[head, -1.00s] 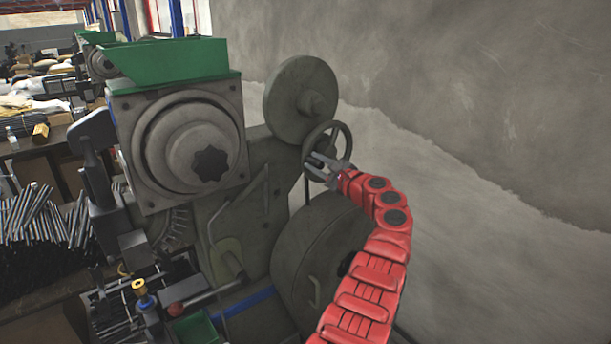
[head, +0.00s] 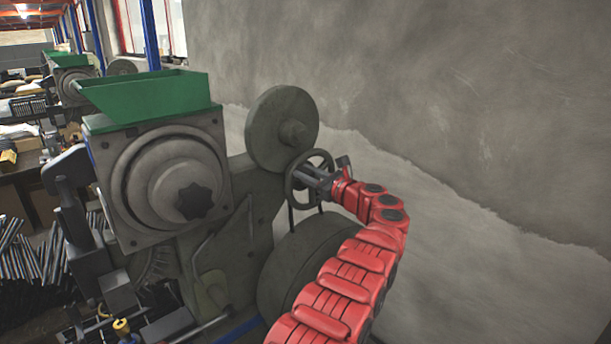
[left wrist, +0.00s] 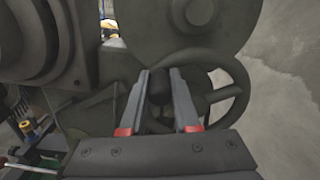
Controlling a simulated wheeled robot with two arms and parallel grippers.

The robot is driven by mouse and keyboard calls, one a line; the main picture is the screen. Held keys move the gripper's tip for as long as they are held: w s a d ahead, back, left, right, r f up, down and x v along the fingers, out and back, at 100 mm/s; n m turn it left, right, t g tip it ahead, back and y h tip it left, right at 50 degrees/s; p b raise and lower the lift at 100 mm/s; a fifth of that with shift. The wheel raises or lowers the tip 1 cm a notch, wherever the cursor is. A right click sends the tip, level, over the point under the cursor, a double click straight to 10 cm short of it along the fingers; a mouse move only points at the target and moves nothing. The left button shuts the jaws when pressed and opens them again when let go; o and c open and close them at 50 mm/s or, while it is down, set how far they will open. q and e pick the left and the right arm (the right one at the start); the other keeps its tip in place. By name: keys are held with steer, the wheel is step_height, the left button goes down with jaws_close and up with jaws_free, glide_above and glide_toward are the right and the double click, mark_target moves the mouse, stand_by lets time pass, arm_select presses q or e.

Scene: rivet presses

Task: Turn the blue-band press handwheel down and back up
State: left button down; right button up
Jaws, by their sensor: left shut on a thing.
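The press (head: 245,215) is a grey-green machine with a blue strip (head: 240,329) low on its base. Its dark spoked handwheel (head: 310,153) stands at the right side, just below a round grey disc (head: 281,130). My left gripper (head: 304,173) reaches in on the red arm and lies across the wheel's face. In the left wrist view, its two fingers (left wrist: 160,85) are on either side of a dark rounded knob, and the wheel rim (left wrist: 243,88) shows to the right. The gripper is shut on the handwheel's knob. My right gripper is out of view.
A green hopper (head: 150,95) sits on top of the press. A large drum (head: 300,262) lies under the handwheel, close to my arm. A rough grey wall (head: 460,120) stands behind and to the right. Dark rods (head: 30,250) are piled at the left.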

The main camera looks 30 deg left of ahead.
arm_select(q)
steer(key=shift+w+d+r, duration=0.1)
steer(key=shift+w+d, duration=0.05)
stand_by(0.6)
steer(key=c, duration=0.9)
jaws_free()
steer(key=shift+o, duration=1.2)
steer(key=shift+w, duration=0.1)
steer(key=shift+d+f+b, duration=0.25)
steer(key=shift+d+b, duration=0.35)
steer(key=shift+b, duration=0.2)
steer(key=v, duration=1.6)
steer(key=shift+s+r, duration=0.15)
steer(key=shift+s, duration=0.15)
